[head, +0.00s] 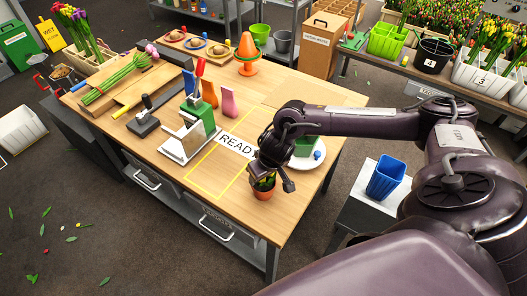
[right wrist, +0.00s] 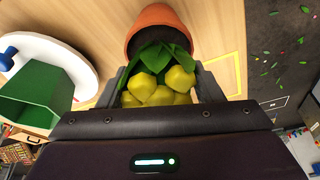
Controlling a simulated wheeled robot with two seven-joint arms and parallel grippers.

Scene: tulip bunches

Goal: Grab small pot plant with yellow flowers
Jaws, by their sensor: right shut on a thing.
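The small pot plant is a terracotta pot (right wrist: 160,22) with green leaves (right wrist: 160,56) and round yellow flowers (right wrist: 158,90). In the head view its pot (head: 262,193) is at the table's front right edge, by the yellow outline marked READY. My right gripper (head: 270,176) comes down over it from the right. In the right wrist view the two fingers (right wrist: 162,84) stand on either side of the flowers and leaves, shut on the plant. The flowers are mostly hidden in the head view. I cannot tell whether the pot touches the table. My left gripper is not in view.
A blue bin (head: 386,177) stands right of the table.

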